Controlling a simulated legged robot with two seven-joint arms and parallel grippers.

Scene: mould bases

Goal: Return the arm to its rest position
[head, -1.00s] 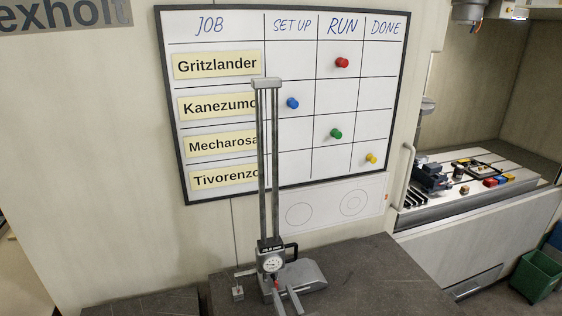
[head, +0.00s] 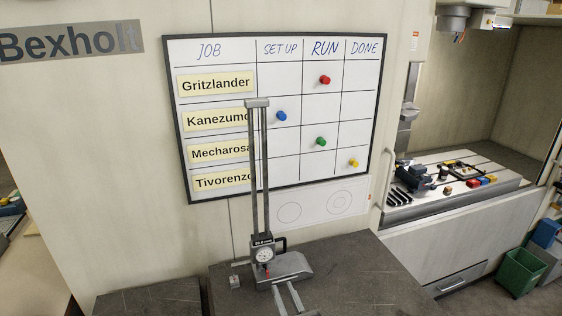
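My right gripper (head: 284,288) shows at the bottom edge of the head view, just in front of the height gauge's base. Its two grey fingers stand apart with nothing seen between them. Most of the gripper and its arm are below the picture. My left gripper is not in view. The height gauge (head: 262,190) stands upright on the dark stone plate (head: 350,262), with a round dial low on its twin columns. I cannot tell whether the fingers touch its base.
A job whiteboard (head: 357,78) with coloured magnets hangs on the machine wall behind. At right, an open machine bay holds a slotted table (head: 400,217) with a vise and small blocks. A green bin (head: 522,271) stands on the floor. The plate right of the gauge is clear.

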